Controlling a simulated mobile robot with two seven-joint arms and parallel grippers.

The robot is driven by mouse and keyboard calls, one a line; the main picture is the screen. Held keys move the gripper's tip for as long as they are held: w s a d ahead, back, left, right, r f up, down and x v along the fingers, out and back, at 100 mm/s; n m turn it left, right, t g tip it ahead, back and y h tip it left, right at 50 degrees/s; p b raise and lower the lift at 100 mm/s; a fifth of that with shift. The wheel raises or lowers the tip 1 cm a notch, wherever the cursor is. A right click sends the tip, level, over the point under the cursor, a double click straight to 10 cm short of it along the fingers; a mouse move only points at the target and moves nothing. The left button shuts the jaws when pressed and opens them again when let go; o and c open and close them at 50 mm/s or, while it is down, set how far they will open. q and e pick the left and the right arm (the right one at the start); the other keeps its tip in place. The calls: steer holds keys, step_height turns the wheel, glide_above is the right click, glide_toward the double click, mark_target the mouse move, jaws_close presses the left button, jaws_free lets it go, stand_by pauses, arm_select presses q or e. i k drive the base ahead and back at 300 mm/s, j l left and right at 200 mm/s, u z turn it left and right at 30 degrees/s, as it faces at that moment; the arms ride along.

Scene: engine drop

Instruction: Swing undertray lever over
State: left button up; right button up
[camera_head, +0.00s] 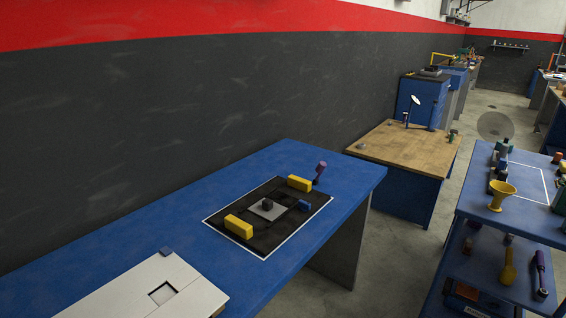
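A black tray (263,233) with a white outline lies flat on the blue table; it looks like the undertray. A short lever with a purple knob (321,166) stands at its far right corner, tilted slightly. Two yellow blocks, a near one (238,226) and a far one (299,183), and a small blue block (304,206) sit on the tray. A grey plate with a dark knob (267,204) is in its middle. I cannot tell whether the lever is joined to the tray. Neither of my grippers is in view.
A pale panel with a square opening (162,293) lies on the blue table (215,187) at the lower left. A blue shelf unit (468,208) with a yellow funnel (502,195) stands at the right. A wooden-topped bench (400,145) stands behind. Open floor lies between them.

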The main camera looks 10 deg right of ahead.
mark_target(321, 165)
steer(key=i+l+u, duration=0.25)
steer(key=l, duration=0.2)
steer(key=l+u, duration=0.3)
steer(key=i+l+u, duration=0.1)
steer(key=l, duration=0.9)
steer(key=i+l+u, duration=0.15)
steer(key=l, duration=0.85)
